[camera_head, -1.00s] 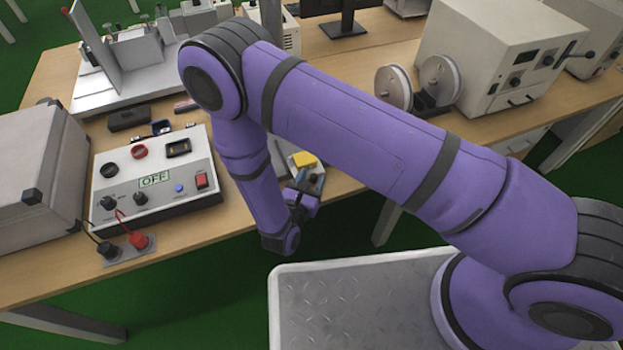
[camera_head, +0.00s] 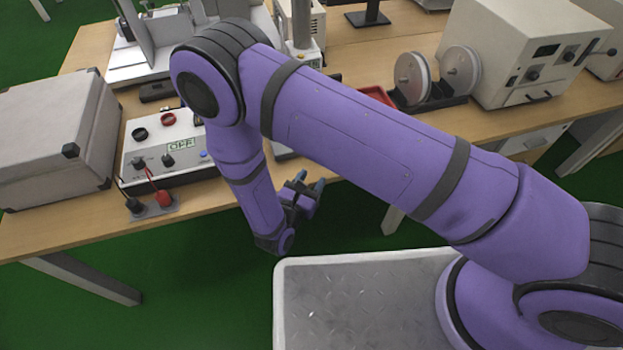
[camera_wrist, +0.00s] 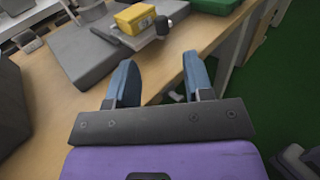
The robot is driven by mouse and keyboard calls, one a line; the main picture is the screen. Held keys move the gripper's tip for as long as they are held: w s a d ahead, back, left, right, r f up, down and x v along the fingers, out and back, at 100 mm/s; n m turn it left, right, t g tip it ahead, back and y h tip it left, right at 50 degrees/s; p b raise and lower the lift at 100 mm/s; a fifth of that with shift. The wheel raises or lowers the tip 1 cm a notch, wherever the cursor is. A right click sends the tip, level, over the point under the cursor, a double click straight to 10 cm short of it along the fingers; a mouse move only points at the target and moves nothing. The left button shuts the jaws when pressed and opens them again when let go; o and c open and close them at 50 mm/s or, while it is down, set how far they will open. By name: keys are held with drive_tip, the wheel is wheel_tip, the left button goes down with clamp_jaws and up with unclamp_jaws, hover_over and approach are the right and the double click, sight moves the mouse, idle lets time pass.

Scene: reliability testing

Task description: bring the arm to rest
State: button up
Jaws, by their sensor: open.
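My purple arm reaches across the head view, bent at the elbow, with its forearm hanging down. My gripper (camera_head: 308,187) is just off the front edge of the wooden bench (camera_head: 65,231). In the wrist view my gripper (camera_wrist: 158,82) has its two blue fingers apart with nothing between them. The bench edge shows beyond the fingertips. My upper arm hides part of the bench in the head view.
A control box marked OFF (camera_head: 180,146) and a large grey case (camera_head: 50,140) stand at left. Two reels (camera_head: 412,78) and a beige instrument (camera_head: 515,55) stand at right. A yellow block (camera_wrist: 135,17) lies on a grey device (camera_wrist: 90,55). Green floor is clear in front.

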drive_tip(key=w+d+r+m+g+h, duration=0.1)
drive_tip(key=d+r+m+g, duration=0.45)
drive_tip(key=r, duration=0.45)
drive_tip(key=w+d+r+m+g+h, duration=0.1)
drive_tip(key=d+r+m+g, duration=0.4)
drive_tip(key=r, duration=0.5)
drive_tip(key=w+d+r+m+g+h, duration=0.1)
drive_tip(key=d+r+m+g, duration=0.3)
drive_tip(key=d+r+m, duration=0.45)
drive_tip(key=s+d+r+m+t+y, duration=0.2)
drive_tip(key=s+d+r+m+y, duration=0.2)
drive_tip(key=s+r, duration=0.5)
drive_tip(key=s+d+r+m+t+y, duration=0.2)
drive_tip(key=s+d+r+m+y, duration=0.2)
drive_tip(key=s+r+m+y, duration=0.2)
drive_tip(key=s+r+y, duration=0.2)
drive_tip(key=s+r, duration=0.2)
drive_tip(key=r, duration=0.2)
drive_tip(key=shift+s+d+r+m, duration=0.15)
drive_tip(key=shift+s+d+m, duration=0.05)
drive_tip(key=shift+d+m, duration=0.2)
